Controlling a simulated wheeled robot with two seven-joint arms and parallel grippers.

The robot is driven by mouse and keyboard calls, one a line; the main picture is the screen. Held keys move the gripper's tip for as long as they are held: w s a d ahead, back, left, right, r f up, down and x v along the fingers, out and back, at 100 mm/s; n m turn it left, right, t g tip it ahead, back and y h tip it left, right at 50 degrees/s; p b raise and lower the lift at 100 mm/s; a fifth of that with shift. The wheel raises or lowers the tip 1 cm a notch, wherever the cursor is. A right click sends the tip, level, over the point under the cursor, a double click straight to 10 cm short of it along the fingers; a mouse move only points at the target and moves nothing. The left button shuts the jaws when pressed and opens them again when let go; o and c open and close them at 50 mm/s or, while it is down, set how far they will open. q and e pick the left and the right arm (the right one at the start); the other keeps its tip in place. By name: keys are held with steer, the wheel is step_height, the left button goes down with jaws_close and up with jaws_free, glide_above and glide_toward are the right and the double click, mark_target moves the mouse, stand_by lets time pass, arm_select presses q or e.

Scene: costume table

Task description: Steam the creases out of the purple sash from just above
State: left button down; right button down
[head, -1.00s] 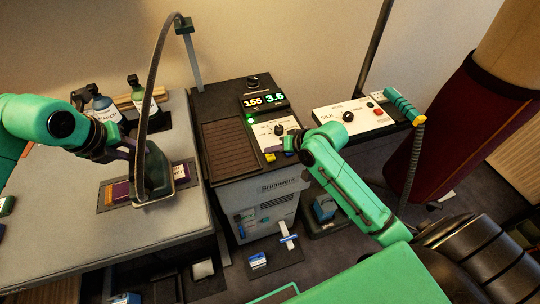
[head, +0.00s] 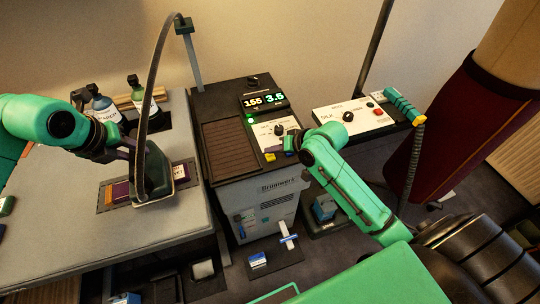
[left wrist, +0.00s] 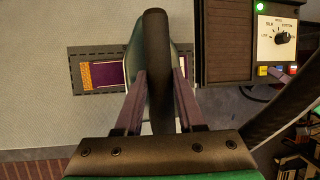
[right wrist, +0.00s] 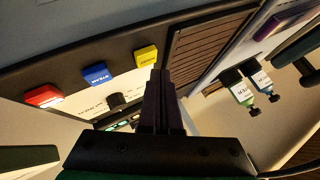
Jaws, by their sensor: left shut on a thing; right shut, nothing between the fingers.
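The purple sash (head: 121,190) lies on a dark grey mat on the table at left, with a gold-patterned end. It also shows in the left wrist view (left wrist: 112,72). My left gripper (head: 128,148) is shut on the handle of the dark green steam iron (head: 152,178), which is over the middle of the sash and hides that part. I cannot tell whether the iron touches the cloth. My right gripper (head: 291,143) is shut and empty beside the control panel (head: 272,133). In the right wrist view its fingertips (right wrist: 160,78) are near the yellow button (right wrist: 146,54).
The steam station (head: 265,195) stands right of the table, its display (head: 263,101) reading 155 and 3.5. The iron's hose (head: 150,70) arches up to a post. Bottles (head: 103,107) stand behind the sash. A second panel (head: 350,115) stands farther right.

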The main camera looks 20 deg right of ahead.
mark_target(273, 158)
arm_select(q)
steer(key=shift+r, duration=0.15)
arm_select(e)
steer(key=shift+s+f, duration=0.1)
steer(key=shift+f, duration=0.3)
steer(key=shift+f, duration=0.5)
stand_by(0.7)
steer(key=shift+r, duration=0.1)
stand_by(2.6)
steer(key=shift+r, duration=0.85)
steer(key=shift+r, duration=2.5)
arm_select(q)
steer(key=shift+r, duration=0.1)
